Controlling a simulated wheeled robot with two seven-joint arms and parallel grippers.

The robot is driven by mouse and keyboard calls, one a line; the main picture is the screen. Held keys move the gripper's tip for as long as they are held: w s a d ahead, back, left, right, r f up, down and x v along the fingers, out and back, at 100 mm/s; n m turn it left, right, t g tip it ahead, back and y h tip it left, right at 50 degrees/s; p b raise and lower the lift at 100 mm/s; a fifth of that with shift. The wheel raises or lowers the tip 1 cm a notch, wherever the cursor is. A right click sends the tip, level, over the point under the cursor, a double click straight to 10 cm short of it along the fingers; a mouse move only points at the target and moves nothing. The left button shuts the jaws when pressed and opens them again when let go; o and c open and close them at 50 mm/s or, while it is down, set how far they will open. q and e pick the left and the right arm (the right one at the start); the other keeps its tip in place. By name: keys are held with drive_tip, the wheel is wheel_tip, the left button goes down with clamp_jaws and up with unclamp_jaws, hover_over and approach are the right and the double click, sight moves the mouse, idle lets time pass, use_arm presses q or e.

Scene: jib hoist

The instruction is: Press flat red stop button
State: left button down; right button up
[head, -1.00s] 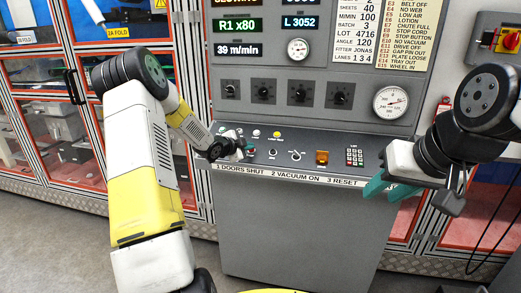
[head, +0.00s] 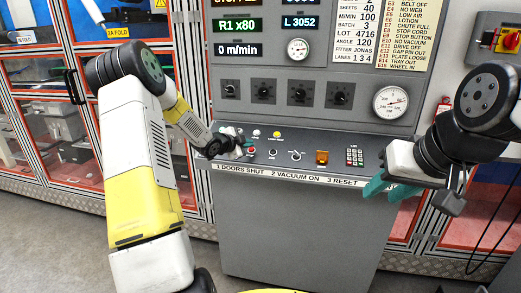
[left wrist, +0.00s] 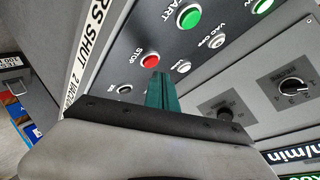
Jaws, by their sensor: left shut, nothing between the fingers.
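The red stop button (left wrist: 150,61) sits on the sloping grey console in the left wrist view, beside its STOP label. It shows as a small red spot in the head view (head: 251,151). My left gripper (left wrist: 161,74) is shut and empty, its teal fingertips right by the button's lower edge. Whether they touch it I cannot tell. In the head view my left gripper (head: 241,147) is at the console's left end. My right gripper (head: 390,189) hangs at the console's right front edge, its teal fingers apart and empty.
A green START button (left wrist: 189,17) and small white buttons lie near the stop button. Knobs, an orange switch (head: 322,157) and a keypad (head: 354,156) are further right. The speed display (head: 238,50) reads 0 m/min.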

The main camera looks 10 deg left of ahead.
use_arm(q)
drive_tip(key=r, duration=0.1)
drive_tip(key=s+r, duration=0.1)
drive_tip(key=r, duration=0.1)
drive_tip(key=s+r, duration=0.1)
drive_tip(key=shift+r, duration=0.3)
idle(0.6)
drive_tip(key=s+d+r+n+g+y, duration=0.1)
drive_tip(key=s+r+n+y, duration=0.25)
drive_tip(key=s+r, duration=0.4)
drive_tip(key=s+d+r+n+g+y, duration=0.15)
drive_tip(key=s+r+n, duration=0.3)
drive_tip(key=s, duration=0.65)
drive_tip(key=s+d+f+n+g+h, duration=0.1)
drive_tip(key=s+d+n+g, duration=0.1)
drive_tip(key=s, duration=1)
drive_tip(key=s+d+n+g+h, duration=0.1)
drive_tip(key=s+d+n, duration=0.3)
drive_tip(key=s, duration=0.8)
drive_tip(key=shift+f+n+g, duration=0.3)
drive_tip(key=shift+f+g, duration=0.1)
drive_tip(key=shift+g, duration=0.05)
